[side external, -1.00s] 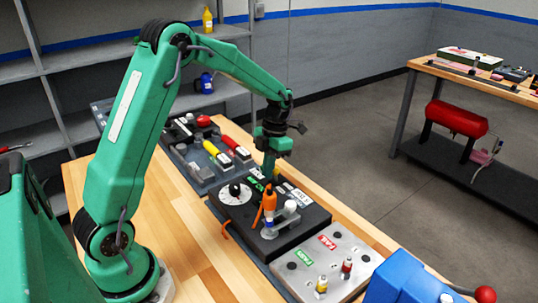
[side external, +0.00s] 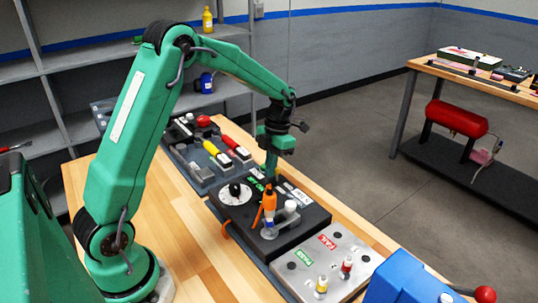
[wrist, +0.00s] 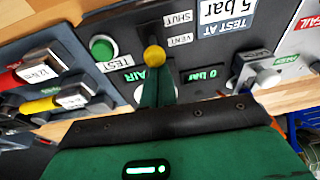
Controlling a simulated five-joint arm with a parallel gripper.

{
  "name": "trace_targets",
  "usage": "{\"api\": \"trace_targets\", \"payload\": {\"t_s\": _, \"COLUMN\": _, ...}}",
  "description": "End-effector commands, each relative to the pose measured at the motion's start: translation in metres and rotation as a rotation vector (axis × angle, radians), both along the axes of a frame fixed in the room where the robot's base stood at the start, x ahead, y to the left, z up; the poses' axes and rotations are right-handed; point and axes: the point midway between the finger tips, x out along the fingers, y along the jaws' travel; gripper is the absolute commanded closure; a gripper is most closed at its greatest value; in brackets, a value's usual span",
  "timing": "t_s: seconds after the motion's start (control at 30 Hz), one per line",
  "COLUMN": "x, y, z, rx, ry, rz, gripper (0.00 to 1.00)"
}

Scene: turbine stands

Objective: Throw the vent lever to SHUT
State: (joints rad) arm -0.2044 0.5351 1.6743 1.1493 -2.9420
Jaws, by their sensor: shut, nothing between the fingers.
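The vent lever shows its round yellow knob (wrist: 154,56) in the wrist view, on the black test panel (wrist: 137,20). The upside-down VENT label (wrist: 180,40) is beside the knob, and the SHUT label (wrist: 178,18) is farther away. My gripper (wrist: 157,76) is shut and empty, its fingertips right at the knob; I cannot tell whether they touch it. In the side view my gripper (side external: 270,174) points down at the panel's far edge, and the lever is mostly hidden there.
A green button (wrist: 103,47) sits beside the lever. An orange-topped part (side external: 269,203) stands on the panel near a white dial (side external: 236,193). Bare wood (side external: 190,235) is free at left.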

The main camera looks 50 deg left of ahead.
Motion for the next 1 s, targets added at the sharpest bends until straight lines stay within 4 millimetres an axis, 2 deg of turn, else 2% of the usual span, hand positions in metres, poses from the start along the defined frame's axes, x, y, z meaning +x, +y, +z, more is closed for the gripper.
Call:
{"api": "trace_targets", "payload": {"t_s": 0.57, "x": 0.020, "y": 0.000, "z": 0.003, "rx": 0.002, "ry": 0.001, "rz": -0.001, "gripper": 1.00}}
{"api": "trace_targets", "payload": {"t_s": 1.0, "x": 0.015, "y": 0.000, "z": 0.002, "rx": 0.001, "ry": 0.001, "rz": 0.000, "gripper": 1.00}}
